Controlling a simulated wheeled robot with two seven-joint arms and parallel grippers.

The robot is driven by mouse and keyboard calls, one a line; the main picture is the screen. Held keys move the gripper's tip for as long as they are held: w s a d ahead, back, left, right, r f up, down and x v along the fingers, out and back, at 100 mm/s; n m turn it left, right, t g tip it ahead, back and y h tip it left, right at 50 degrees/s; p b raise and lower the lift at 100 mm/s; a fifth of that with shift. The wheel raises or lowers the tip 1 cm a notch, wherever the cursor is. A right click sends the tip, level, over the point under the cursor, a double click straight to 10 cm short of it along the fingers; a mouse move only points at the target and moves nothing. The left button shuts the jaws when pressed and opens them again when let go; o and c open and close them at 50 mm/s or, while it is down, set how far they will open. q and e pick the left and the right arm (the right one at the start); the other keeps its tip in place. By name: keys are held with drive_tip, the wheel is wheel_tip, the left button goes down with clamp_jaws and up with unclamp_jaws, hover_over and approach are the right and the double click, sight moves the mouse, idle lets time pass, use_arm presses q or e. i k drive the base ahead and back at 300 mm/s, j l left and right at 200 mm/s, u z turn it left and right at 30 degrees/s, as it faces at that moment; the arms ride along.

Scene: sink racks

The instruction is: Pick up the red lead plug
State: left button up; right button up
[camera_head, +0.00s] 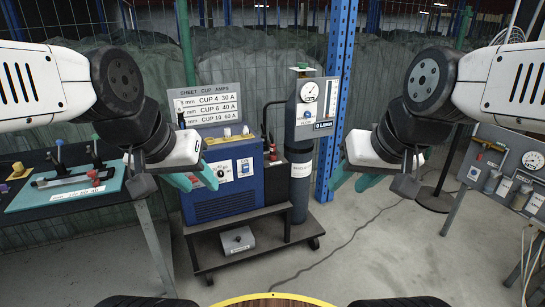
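A small red piece (94,175), which may be the red lead plug, is on the teal panel (60,198) on the left table; it is too small to make out clearly. My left gripper (194,180) hangs in the air to the right of that panel, in front of the blue machine. My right gripper (355,180) hangs in the air right of the grey cylinder, also with fingers apart and empty. Both grippers are well away from the red piece.
A blue machine (215,205) stands on a wheeled cart (255,255) with a grey cylinder (300,185) and gauge box (309,105). A blue post (338,80) rises behind. A grey panel with a gauge (534,160) is at right. The floor between is mostly clear, with a cable.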

sight(272, 145)
drive_tip(key=i+j+z, duration=0.5)
drive_tip(key=i+j, duration=0.15)
drive_tip(key=i, duration=0.3)
drive_tip(key=i+j+z, duration=0.5)
drive_tip(key=i+j, duration=0.35)
drive_tip(key=k+j, duration=0.05)
drive_tip(key=j, duration=0.05)
